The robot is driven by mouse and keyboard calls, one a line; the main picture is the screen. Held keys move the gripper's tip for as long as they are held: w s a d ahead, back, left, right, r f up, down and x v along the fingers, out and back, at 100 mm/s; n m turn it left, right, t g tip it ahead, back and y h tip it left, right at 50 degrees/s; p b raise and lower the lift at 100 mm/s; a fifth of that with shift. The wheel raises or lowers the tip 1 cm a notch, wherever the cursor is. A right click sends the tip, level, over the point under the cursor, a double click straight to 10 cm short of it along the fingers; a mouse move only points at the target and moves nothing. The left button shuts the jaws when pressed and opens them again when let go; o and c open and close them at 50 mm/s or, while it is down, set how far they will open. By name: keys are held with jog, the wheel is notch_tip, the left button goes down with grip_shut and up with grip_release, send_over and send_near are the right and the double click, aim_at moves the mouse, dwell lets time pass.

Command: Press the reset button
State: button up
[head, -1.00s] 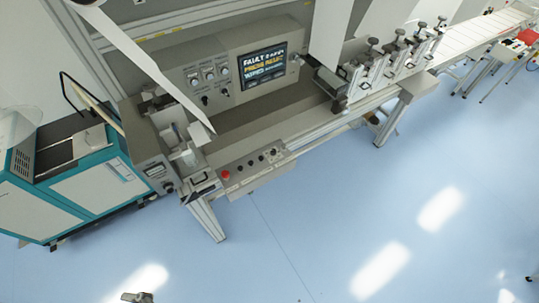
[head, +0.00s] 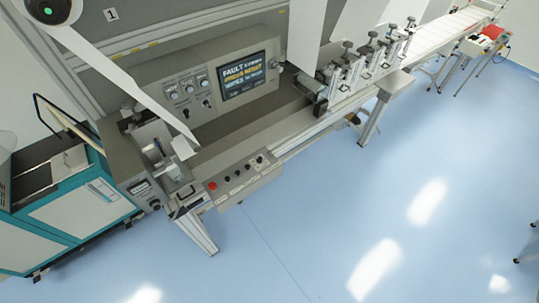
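A small sloped button panel (head: 240,187) sits on the machine's front edge. It carries a red button (head: 212,185) at its left end and several small dark controls (head: 238,172) in a row to the right. Their labels are too small to read, so I cannot tell which is the reset button. Above and behind, a screen (head: 243,76) shows "FAULT" and a yellow line that seems to say press reset. My gripper is not in view.
A teal and white cabinet (head: 85,215) stands at the left. A white web (head: 130,75) slants down in front of the upright panel. Clamp-like units (head: 350,70) line the bed at the right. The blue floor (head: 310,220) in front is clear.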

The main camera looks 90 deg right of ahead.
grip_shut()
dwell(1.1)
